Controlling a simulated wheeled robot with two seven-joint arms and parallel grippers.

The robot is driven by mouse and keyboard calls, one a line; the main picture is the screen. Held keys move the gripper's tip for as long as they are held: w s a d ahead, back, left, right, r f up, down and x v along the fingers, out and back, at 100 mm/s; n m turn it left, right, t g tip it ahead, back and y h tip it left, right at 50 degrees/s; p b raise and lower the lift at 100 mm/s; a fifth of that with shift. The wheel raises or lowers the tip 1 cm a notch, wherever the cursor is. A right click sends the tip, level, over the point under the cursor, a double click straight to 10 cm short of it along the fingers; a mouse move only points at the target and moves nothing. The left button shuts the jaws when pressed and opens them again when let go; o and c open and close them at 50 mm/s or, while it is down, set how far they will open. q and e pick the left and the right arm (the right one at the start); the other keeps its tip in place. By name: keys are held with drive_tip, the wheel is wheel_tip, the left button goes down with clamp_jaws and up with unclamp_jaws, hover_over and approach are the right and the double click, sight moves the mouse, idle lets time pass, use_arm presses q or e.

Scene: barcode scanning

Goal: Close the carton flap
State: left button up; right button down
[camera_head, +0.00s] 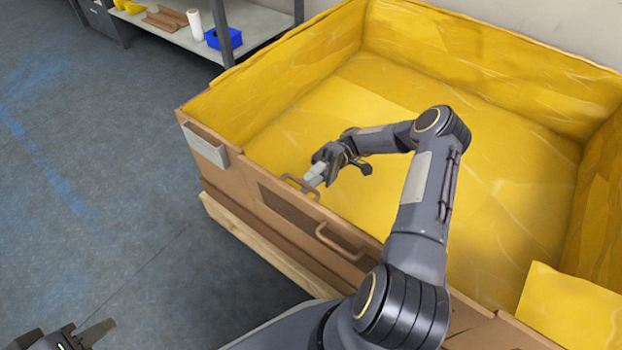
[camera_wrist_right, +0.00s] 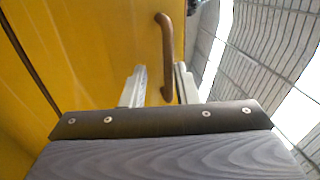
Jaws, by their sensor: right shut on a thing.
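The carton (camera_head: 206,187) is a large brown open-topped box with a yellow lining. Its front flap (camera_head: 318,258) stands about upright along the near side and carries two brown handles. My right gripper (camera_head: 312,176) reaches over the carton's inside to the left handle (camera_head: 290,181). It is shut on that handle; the right wrist view shows the handle (camera_wrist_right: 166,50) with its lower end between the two fingers (camera_wrist_right: 162,88). The right handle (camera_head: 341,243) is free. My left gripper (camera_head: 65,335) is at the bottom left, cut off by the picture edge, with its fingers apart and empty.
A wooden base (camera_head: 255,250) lies under the carton. A shelf (camera_head: 262,22) with a blue bin (camera_head: 224,38) and a white roll (camera_head: 195,25) stands behind at the left. The grey floor (camera_head: 90,190) left of the carton is clear.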

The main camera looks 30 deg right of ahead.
drive_tip(key=c, duration=1.5)
unclamp_jaws()
drive_tip(key=shift+s+f, duration=0.15)
drive_tip(key=shift+f, duration=0.8)
drive_tip(key=shift+a, duration=0.1)
drive_tip(key=shift+r, duration=0.1)
